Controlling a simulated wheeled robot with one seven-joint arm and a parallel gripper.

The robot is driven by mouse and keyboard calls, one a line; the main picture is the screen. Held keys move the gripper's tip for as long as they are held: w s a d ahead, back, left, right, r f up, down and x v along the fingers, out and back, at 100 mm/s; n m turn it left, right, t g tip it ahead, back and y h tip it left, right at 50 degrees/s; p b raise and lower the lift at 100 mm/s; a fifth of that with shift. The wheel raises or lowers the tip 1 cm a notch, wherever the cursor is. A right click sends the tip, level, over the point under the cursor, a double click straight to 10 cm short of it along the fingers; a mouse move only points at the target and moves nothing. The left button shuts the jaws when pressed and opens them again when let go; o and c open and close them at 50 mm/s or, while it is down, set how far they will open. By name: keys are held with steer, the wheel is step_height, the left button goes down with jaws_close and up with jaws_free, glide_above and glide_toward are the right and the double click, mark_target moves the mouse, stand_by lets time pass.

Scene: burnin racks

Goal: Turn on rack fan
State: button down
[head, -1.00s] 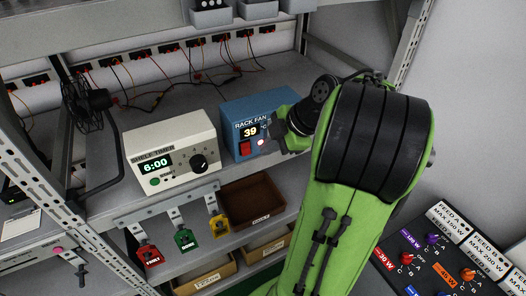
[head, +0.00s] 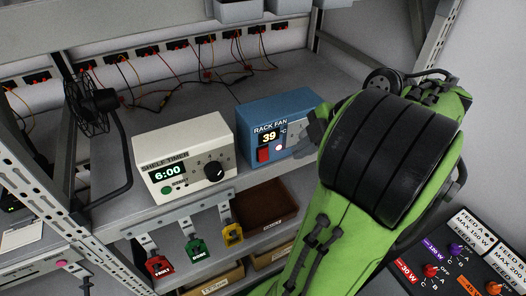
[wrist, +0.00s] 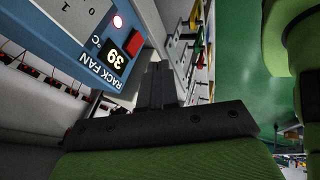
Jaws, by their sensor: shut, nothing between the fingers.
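The blue rack fan box (head: 245,121) stands on the shelf, its display reading 39 °C. Its red switch (head: 263,154) sits below the display, and a small lit pinkish lamp (head: 280,147) is to the right of it. In the wrist view the box (wrist: 72,48) is upside down at upper left, with the red switch (wrist: 138,42) and the lit lamp (wrist: 118,22) showing. My gripper (wrist: 155,72) is shut and empty, apart from the switch. In the head view my arm hides the fingertips and the box's right end.
The cream shelf timer (head: 185,150), reading 6:00, stands just left of the box. A black fan (head: 92,108) is further left. Red, green and yellow tags (head: 195,249) hang at the shelf's front edge beside a brown bin (head: 262,207). A control panel (head: 462,262) is at lower right.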

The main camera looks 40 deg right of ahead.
mark_target(264, 155)
steer(key=b+x, duration=0.1)
steer(key=x, duration=0.2)
steer(key=w+d+b+x, duration=0.1)
steer(key=x, duration=0.3)
steer(key=w+b+x, duration=0.1)
steer(key=x, duration=0.3)
steer(key=shift+d+r, duration=0.2)
steer(key=shift+r, duration=0.15)
